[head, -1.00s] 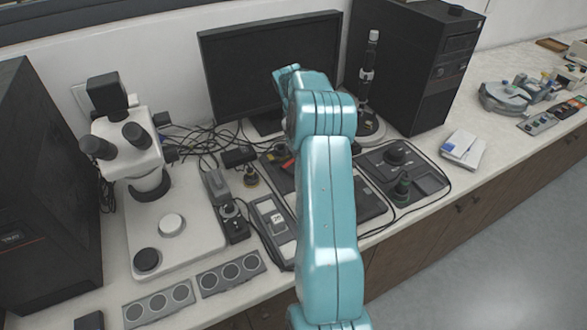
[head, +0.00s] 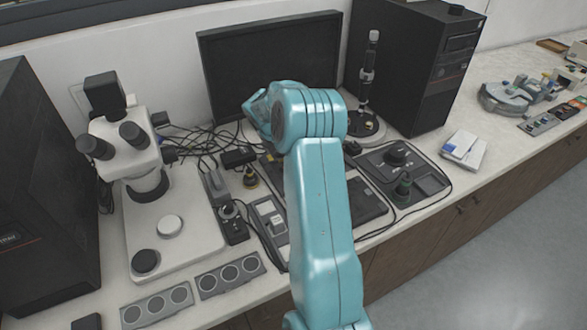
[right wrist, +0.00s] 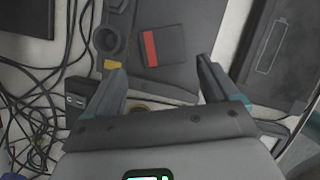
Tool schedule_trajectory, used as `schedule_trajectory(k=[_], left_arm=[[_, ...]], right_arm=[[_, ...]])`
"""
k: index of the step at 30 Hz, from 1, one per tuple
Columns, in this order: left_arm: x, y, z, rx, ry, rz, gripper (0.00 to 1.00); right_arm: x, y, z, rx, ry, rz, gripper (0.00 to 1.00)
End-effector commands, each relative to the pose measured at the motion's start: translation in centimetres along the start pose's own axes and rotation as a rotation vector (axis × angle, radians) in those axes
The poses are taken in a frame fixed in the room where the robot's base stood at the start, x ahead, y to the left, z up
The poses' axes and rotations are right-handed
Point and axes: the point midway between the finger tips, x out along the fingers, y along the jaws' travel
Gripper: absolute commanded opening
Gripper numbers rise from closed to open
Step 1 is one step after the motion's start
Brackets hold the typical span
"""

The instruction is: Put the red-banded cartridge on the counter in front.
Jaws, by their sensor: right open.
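The red-banded cartridge (right wrist: 172,45) is a small dark block with a red stripe along its left side. In the right wrist view it lies on a dark grey surface (right wrist: 185,82), just beyond my right gripper (right wrist: 160,70). That gripper is open and empty, with its two fingers apart below and to either side of the cartridge. In the head view my right arm comes up from the bottom and hides its fingers; I cannot make out the cartridge there. The pale counter (head: 485,118) runs along the wall. My left gripper is not in view.
A microscope (head: 150,185) stands left, a monitor (head: 265,70) behind, and a black computer tower (head: 415,70) at back right. A control unit (head: 415,175) lies right of my arm. In the wrist view, a battery-marked dark panel (right wrist: 275,55) is right and loose cables (right wrist: 40,95) are left.

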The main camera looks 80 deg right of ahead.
Motion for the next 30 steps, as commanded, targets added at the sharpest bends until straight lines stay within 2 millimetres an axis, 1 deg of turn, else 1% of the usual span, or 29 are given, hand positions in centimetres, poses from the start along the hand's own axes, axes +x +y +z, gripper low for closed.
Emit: schedule_trajectory(k=[1,3,8,10,15,18,21,26,29,30], left_arm=[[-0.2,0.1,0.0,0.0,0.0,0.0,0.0],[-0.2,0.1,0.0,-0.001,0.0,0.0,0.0],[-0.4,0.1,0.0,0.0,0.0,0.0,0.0],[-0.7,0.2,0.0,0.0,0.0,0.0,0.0],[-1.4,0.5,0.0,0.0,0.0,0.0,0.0],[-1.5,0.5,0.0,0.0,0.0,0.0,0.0],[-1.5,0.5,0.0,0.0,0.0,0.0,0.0],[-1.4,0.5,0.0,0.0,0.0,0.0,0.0],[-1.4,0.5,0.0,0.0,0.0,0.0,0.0],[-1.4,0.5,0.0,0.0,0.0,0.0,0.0]], right_arm=[[0.9,-0.1,0.0,0.001,0.001,-0.003,0.87],[1.9,0.0,0.1,0.002,0.0,-0.002,0.87],[3.0,0.0,0.1,0.002,0.0,-0.001,0.87],[3.7,-0.2,0.1,0.001,0.0,-0.002,0.87],[6.6,-0.4,0.0,0.002,0.001,-0.003,0.87],[7.7,-0.4,0.0,0.002,0.001,-0.001,0.87],[8.0,-0.3,0.0,0.003,0.0,0.001,0.87],[8.0,-0.3,0.0,0.003,0.0,0.001,0.87],[8.0,-0.3,0.0,0.002,0.0,0.001,0.58],[8.0,-0.3,0.0,0.002,0.0,0.001,0.45]])
